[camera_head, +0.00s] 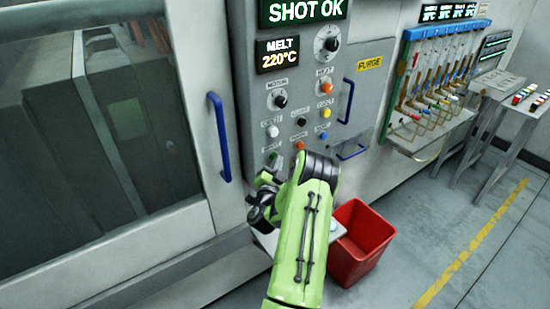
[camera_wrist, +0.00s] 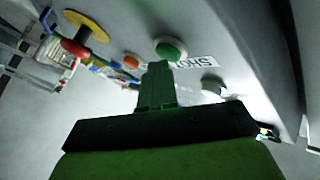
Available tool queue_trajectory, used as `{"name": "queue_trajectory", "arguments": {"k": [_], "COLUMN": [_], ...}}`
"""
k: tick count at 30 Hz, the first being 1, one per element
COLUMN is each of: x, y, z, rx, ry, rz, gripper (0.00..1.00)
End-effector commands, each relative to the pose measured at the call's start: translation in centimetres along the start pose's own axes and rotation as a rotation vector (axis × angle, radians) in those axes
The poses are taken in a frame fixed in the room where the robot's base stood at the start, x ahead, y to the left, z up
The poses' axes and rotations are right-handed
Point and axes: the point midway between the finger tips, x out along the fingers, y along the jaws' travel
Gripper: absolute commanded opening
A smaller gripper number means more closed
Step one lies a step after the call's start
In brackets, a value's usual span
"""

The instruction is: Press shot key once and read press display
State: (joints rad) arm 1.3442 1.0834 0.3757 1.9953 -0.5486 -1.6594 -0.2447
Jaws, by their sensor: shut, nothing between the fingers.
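The shot key (camera_wrist: 170,48) is a green round button beside a white label (camera_wrist: 200,62) lettered "SHO…", partly covered by my fingers. A green button also shows low on the panel in the head view (camera_head: 272,157), just above my gripper. My gripper (camera_wrist: 158,66) is shut and empty, its fingertips right at the near edge of the green key. I cannot tell whether they touch it. In the head view my arm partly hides the lower panel.
A second display (camera_head: 277,53) reads "MELT 220°C". Other buttons surround the key, including an orange one (camera_wrist: 131,62) and a whitish one (camera_wrist: 213,87). A blue door handle (camera_head: 219,137) is left of the panel; a red bin (camera_head: 361,243) stands below right.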

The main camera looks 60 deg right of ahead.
Motion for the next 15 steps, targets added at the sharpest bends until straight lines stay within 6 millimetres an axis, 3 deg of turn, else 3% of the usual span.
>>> {"name": "queue_trajectory", "arguments": {"k": [15], "x": [-1.2], "y": [1.0], "z": [-0.7], "rx": [-0.001], "ry": [0.001], "rz": [-0.001], "gripper": [0.00]}}
